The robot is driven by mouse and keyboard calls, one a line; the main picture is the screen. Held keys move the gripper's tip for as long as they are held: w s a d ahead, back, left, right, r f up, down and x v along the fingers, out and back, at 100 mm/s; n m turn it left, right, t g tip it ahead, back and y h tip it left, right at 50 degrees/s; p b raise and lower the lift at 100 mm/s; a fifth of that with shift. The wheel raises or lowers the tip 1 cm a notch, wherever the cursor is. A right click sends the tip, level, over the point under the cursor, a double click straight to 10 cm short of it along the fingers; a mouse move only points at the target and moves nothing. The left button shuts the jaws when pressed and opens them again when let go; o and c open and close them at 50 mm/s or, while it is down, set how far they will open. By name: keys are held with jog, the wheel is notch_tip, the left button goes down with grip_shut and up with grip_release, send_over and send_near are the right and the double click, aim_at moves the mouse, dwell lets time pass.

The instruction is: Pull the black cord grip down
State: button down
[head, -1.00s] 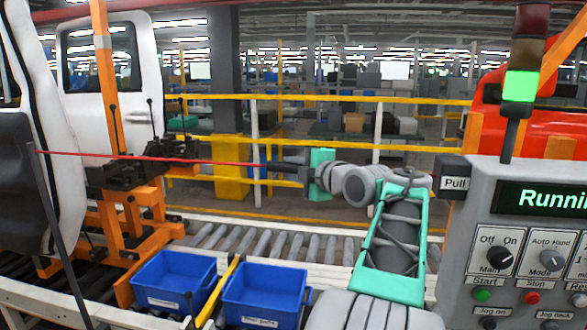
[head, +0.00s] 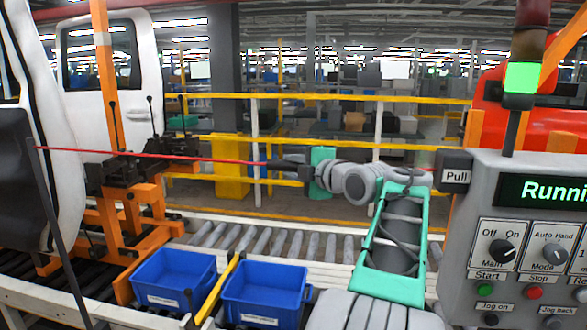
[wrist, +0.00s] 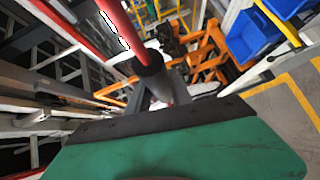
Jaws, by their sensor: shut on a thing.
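The red cord (head: 150,155) runs across the head view from a dark post at the left to my gripper (head: 287,164). In the wrist view the cord comes in from the top as a thick red line and ends in a black cord grip (wrist: 150,66). My gripper, with its teal palm, is shut on the grip; its grey fingers (wrist: 158,90) stand on both sides of it in the wrist view. In the head view the dark fingers cover most of the grip. The lower part of the grip is hard to make out.
Two blue bins (head: 265,292) sit in front of a roller conveyor (head: 260,238). Yellow rails (head: 320,97) run behind my gripper. A white vehicle door and orange stand are at the left.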

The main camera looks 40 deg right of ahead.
notch_tip(320, 180, down, 4)
jog(key=b, duration=0.3)
jog(key=shift+r, duration=0.2)
jog(key=c, duration=1.1)
grip_release()
jog(key=shift+c, duration=0.2)
jog(key=shift+s, duration=0.15)
jog(key=s+a+r+b, duration=0.1)
jog(key=s+b, duration=0.1)
jog(key=s, duration=0.5)
jog(key=shift+s+r, duration=0.15)
jog(key=shift+s, duration=0.1)
